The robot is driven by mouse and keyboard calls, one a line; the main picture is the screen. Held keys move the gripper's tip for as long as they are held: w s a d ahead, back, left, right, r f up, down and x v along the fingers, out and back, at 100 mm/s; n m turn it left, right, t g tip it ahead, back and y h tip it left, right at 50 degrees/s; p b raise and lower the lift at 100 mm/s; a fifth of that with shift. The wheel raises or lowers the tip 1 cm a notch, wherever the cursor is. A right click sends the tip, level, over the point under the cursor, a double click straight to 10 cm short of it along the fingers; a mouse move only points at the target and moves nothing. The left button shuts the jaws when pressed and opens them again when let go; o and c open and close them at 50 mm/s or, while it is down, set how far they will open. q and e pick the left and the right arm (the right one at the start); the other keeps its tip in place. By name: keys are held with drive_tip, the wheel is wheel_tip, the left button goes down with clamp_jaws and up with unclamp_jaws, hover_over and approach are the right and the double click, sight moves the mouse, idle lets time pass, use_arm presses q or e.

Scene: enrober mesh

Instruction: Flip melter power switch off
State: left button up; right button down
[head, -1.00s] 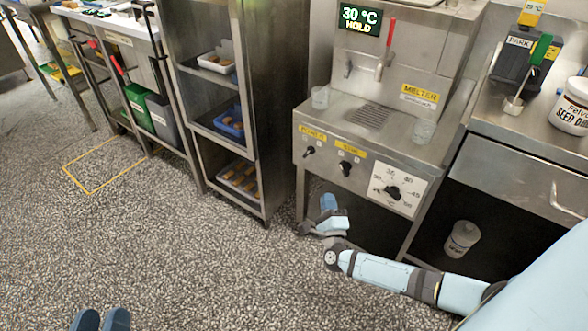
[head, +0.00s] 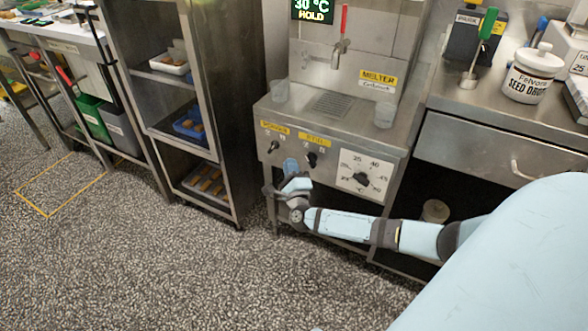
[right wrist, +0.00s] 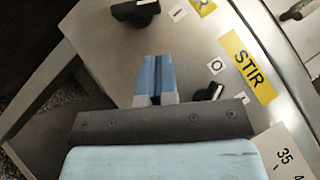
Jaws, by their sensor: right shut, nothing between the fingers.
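The melter (head: 392,144) is a steel machine with a yellow label and a display reading 30 °C HOLD. Its black power switch (head: 273,146) sits at the left of the front panel, under a yellow label. My right gripper (head: 291,165) is shut and empty in front of the panel, below and between the power and stir switches. Its blue fingertips (right wrist: 154,75) point toward the panel, and I cannot tell whether they touch it. My left gripper is not in view.
The stir switch (head: 311,160) and temperature dial (head: 361,181) are right of the power switch. Clear cups (head: 385,113) stand on the melter's ledge. A steel shelf rack (head: 236,130) stands to the left. The speckled floor in front is open.

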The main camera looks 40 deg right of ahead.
sight(277, 145)
drive_tip(key=shift+w+a+r+b, duration=0.2)
drive_tip(key=shift+w+r, duration=0.2)
drive_tip(key=shift+w, duration=0.3)
drive_tip(key=shift+w+a+r+b, duration=0.15)
drive_tip(key=shift+w+r, duration=0.2)
drive_tip(key=shift+w, duration=0.3)
drive_tip(key=shift+w+a+r+b, duration=0.1)
drive_tip(key=shift+w+r+b, duration=0.1)
drive_tip(key=shift+w+r, duration=0.35)
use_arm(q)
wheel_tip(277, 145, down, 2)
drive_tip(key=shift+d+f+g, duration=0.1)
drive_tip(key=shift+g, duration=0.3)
use_arm(e)
drive_tip(key=shift+w+f, duration=0.1)
drive_tip(key=shift+w, duration=0.05)
